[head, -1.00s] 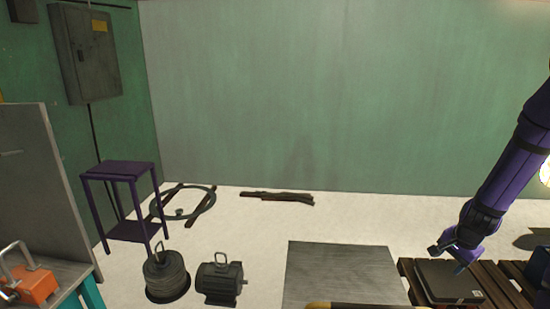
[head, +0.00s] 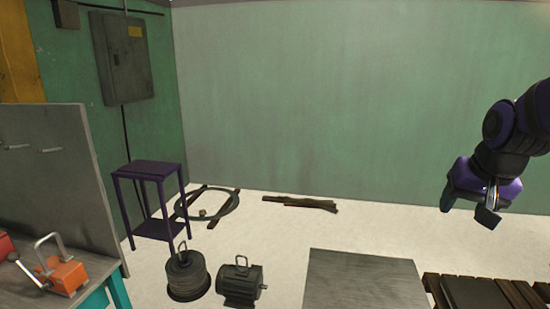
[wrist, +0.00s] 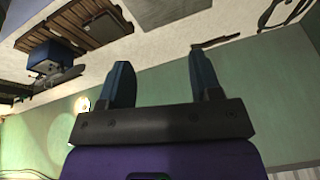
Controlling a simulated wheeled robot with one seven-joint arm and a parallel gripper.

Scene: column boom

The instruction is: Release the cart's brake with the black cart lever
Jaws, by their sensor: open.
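My gripper (head: 468,208) is raised at the right of the head view, apart from everything. Its two fingers also show in the wrist view (wrist: 160,65), spread open with nothing between them. A flat grey metal plate (head: 365,280), which may be the cart's deck, lies at the bottom of the head view, below and left of my gripper. A grey plate also shows at the top of the wrist view (wrist: 168,10). I cannot make out a black cart lever or a brake in either current view.
A slatted wooden pallet (head: 520,295) carries a dark flat box (head: 475,293). A motor (head: 240,285) and a coiled weight (head: 187,275) stand on the floor near a purple stand (head: 152,170). An orange block with a handle (head: 62,275) sits on the left bench.

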